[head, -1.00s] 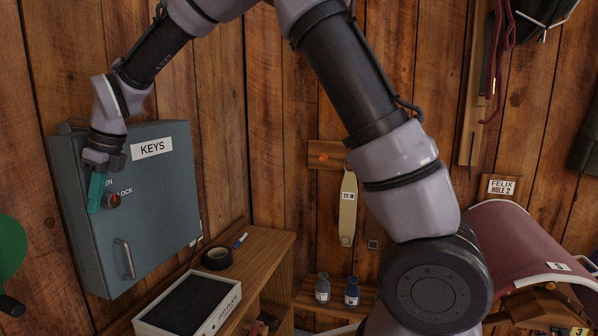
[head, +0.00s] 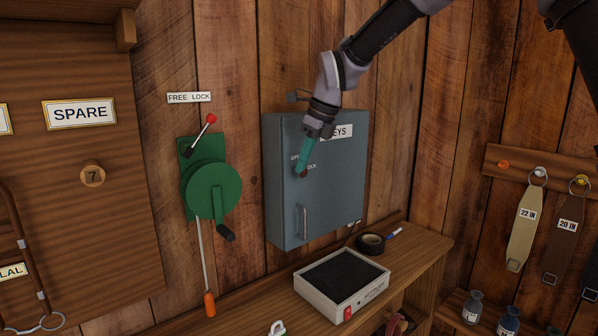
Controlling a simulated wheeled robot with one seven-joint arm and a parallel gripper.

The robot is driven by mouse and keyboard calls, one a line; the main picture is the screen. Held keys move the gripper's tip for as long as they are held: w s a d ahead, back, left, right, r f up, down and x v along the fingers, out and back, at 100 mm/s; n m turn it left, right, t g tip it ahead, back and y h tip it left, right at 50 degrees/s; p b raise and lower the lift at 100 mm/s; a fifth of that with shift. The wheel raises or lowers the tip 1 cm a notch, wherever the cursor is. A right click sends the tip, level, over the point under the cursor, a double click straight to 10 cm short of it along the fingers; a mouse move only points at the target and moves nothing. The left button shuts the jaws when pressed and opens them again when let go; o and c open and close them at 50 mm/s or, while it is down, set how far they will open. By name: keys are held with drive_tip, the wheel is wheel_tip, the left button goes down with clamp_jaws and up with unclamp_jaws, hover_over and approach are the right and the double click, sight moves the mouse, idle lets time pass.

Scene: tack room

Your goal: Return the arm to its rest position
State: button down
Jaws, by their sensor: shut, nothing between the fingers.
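My gripper (head: 303,158), with teal fingers, is shut and empty. It hangs from my arm in front of the upper left part of the grey-blue key cabinet (head: 339,205) on the plank wall. The fingers cover most of the cabinet's lock knob and part of its OPEN and LOCK lettering. I cannot tell whether the fingertips touch the knob. The cabinet door looks closed, with its handle (head: 304,222) below the gripper. My wrist hides the start of the KEYS label (head: 341,131).
A shelf (head: 418,247) under the cabinet holds a white box with a dark top (head: 341,284), a roll of black tape (head: 370,243) and a marker (head: 394,234). A green crank winch (head: 213,188) juts from the wall at left. Straps (head: 523,228) hang from a rail at right.

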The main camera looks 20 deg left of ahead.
drive_tip(key=s+v, duration=0.1)
drive_tip(key=v, duration=0.5)
drive_tip(key=d+r+n+t, duration=0.1)
drive_tip(key=d+r+n, duration=0.25)
drive_tip(key=d, duration=0.75)
drive_tip(key=d+r+n+t, duration=0.2)
drive_tip(key=d+r+n, duration=0.15)
drive_tip(key=d, duration=0.75)
drive_tip(key=s+d+f+n+t+h, duration=0.1)
drive_tip(key=s+d+n, duration=0.4)
drive_tip(key=s+d, duration=0.2)
drive_tip(key=s+d+f+n+t+h, duration=0.1)
drive_tip(key=s+d+n, duration=0.3)
drive_tip(key=d, duration=0.8)
drive_tip(key=s+t, duration=0.1)
drive_tip(key=s, duration=0.1)
drive_tip(key=shift+s+f+n, duration=0.25)
drive_tip(key=shift+s+n, duration=0.15)
